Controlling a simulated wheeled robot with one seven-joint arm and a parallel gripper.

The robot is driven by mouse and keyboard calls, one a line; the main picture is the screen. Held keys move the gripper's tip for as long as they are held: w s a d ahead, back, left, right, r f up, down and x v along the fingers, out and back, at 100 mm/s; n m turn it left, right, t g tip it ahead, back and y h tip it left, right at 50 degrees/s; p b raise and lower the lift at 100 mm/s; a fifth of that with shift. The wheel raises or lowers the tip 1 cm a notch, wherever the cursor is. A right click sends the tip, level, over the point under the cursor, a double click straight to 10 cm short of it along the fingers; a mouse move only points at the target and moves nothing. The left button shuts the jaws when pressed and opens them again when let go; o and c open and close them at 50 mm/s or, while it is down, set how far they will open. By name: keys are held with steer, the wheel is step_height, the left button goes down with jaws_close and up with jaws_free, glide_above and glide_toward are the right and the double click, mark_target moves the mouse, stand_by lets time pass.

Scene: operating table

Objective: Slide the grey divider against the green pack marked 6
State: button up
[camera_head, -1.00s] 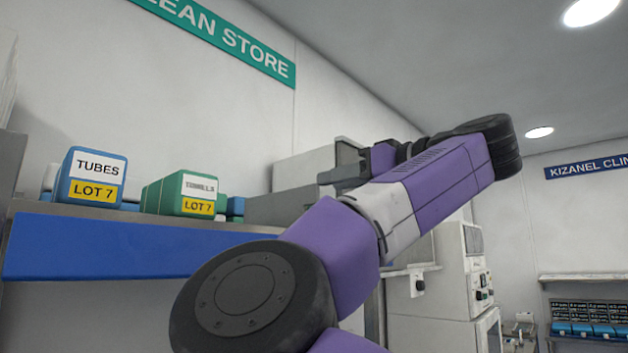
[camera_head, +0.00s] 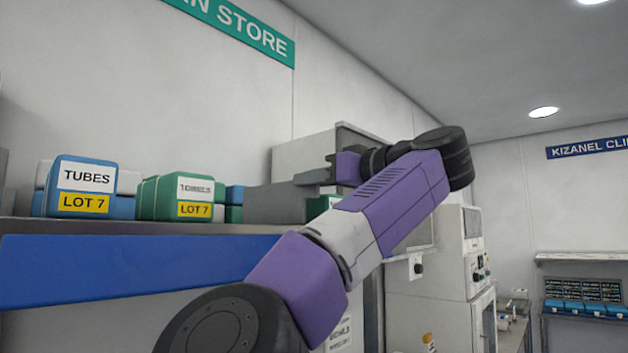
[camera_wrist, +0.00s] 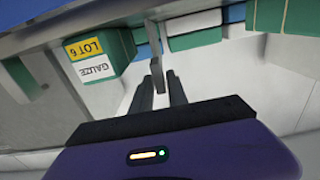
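The grey divider (camera_head: 275,204) stands upright on the shelf, right of the green pack marked LOT 7. In the wrist view the divider (camera_wrist: 157,68) shows as a thin plate, its near end at my fingertips. The green pack marked LOT 6, GAUZE (camera_wrist: 92,58) stands left of the divider there, with a gap between them. In the head view a green part of that pack (camera_head: 316,207) shows just right of the divider, mostly hidden by my arm. My gripper (camera_wrist: 160,78) is open, its fingers a narrow gap apart, one on each side of the divider's end.
A blue TUBES pack (camera_head: 87,187) and a green LOT 7 pack (camera_head: 178,198) stand left on the shelf. In the wrist view, blue and green packs (camera_wrist: 192,30) stand close right of the divider. The shelf has a blue front strip (camera_head: 130,268).

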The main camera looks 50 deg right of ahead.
jaws_close()
stand_by(1.2)
